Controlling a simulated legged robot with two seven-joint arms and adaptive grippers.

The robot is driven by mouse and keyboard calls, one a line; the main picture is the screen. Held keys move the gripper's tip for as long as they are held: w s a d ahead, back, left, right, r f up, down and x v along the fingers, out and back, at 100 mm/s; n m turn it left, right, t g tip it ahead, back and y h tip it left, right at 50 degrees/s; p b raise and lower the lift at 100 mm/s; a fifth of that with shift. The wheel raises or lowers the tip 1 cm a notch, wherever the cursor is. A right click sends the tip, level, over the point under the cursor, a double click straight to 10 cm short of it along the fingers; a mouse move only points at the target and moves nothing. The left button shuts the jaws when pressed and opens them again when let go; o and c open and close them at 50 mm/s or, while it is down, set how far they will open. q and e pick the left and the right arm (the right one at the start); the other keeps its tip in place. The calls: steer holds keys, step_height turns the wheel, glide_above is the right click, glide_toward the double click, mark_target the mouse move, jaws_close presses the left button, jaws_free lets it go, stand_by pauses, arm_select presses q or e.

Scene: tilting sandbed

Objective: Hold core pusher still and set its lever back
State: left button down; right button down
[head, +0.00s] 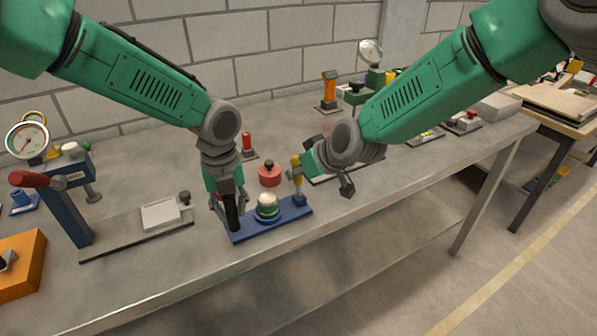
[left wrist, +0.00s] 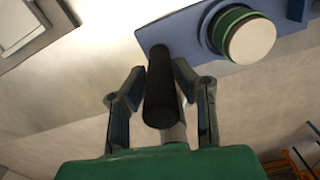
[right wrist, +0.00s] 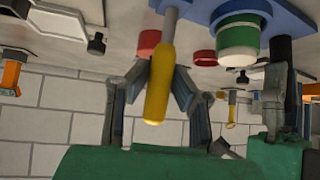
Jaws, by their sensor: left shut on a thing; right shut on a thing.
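The core pusher has a blue base (head: 278,228) near the front edge of the bench. A black handle (head: 231,212) stands at its left end, and a green and white round part (head: 267,205) sits in the middle. A yellow-handled lever (head: 297,164) rises at its right end, close to upright. My left gripper (head: 228,206) is shut on the black handle (left wrist: 160,90), with a finger on each side. My right gripper (head: 298,174) is shut on the yellow lever (right wrist: 160,85). The lever's pivot is small and partly hidden in the head view.
A red round pot (head: 269,175) stands just behind the base. A press with a red handle (head: 30,179) and a dial gauge (head: 27,139) stand at left, near an orange block (head: 20,268). Other tools line the back. The bench front edge is close.

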arm_select(q)
steer(key=shift+s+a+f, duration=0.2)
steer(key=shift+a+f, duration=0.05)
steer(key=shift+a, duration=0.1)
arm_select(e)
steer(key=shift+w+d+f, duration=0.1)
steer(key=shift+w+d, duration=0.1)
steer(key=shift+d, duration=0.25)
steer(key=c, duration=1.4)
jaws_free()
arm_select(q)
steer(key=shift+d, duration=0.15)
arm_select(e)
steer(key=shift+s+a, duration=0.1)
steer(key=shift+a, duration=0.1)
arm_select(q)
steer(key=shift+w, duration=0.1)
arm_select(e)
steer(key=shift+s, duration=0.1)
arm_select(q)
steer(key=shift+d+r, duration=0.1)
steer(key=shift+r, duration=0.05)
arm_select(e)
steer(key=v, duration=1.2)
arm_select(q)
steer(key=c, duration=1.2)
jaws_free()
steer(key=shift+w, duration=0.1)
